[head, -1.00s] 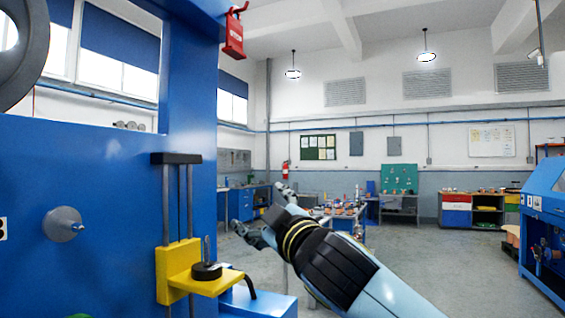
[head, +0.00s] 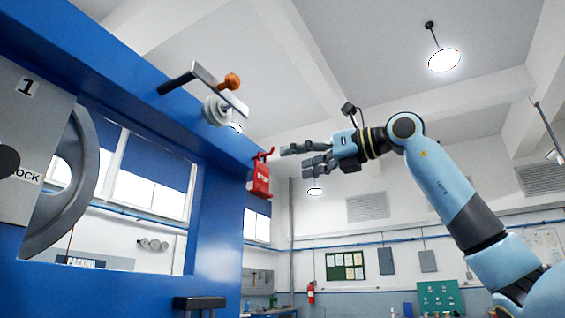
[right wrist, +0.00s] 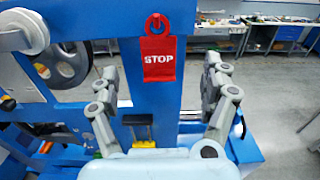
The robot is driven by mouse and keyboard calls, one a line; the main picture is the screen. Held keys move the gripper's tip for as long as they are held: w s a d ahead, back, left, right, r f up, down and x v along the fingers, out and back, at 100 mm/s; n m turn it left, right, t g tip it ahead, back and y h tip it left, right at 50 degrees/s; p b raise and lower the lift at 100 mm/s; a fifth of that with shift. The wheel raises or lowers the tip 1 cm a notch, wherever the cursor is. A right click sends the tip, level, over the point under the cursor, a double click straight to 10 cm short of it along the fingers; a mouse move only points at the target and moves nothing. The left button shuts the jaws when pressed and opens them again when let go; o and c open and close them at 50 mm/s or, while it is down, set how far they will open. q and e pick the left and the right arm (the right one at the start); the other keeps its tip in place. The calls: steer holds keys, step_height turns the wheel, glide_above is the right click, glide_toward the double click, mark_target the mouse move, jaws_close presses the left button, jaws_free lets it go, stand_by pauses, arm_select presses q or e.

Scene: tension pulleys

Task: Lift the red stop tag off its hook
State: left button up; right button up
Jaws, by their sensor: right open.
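The red stop tag (head: 260,181) hangs from a red hook (head: 268,154) on the right side of the blue frame in the head view. In the right wrist view the tag (right wrist: 159,58), with white STOP lettering, hangs upright ahead and slightly above the space between the fingers. My right gripper (head: 300,160) is open and empty, to the right of the tag and apart from it. Its fingers (right wrist: 160,92) spread on both sides in the right wrist view. My left gripper does not show.
A black-topped yellow part (right wrist: 140,130) sits below the tag. The space right of the tag is open.

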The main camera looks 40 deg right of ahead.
mark_target(263, 165)
steer(key=p+x, duration=0.4)
steer(key=x, duration=0.5)
steer(key=shift+a+r, duration=0.1)
steer(key=shift+a, duration=0.05)
steer(key=shift+w+a, duration=0.15)
steer(key=shift+w, duration=0.15)
steer(key=c, duration=1.3)
steer(key=shift+r+p, duration=0.3)
steer(key=shift+p, duration=0.25)
jaws_close()
steer(key=shift+s, duration=0.1)
steer(key=shift+s, duration=0.1)
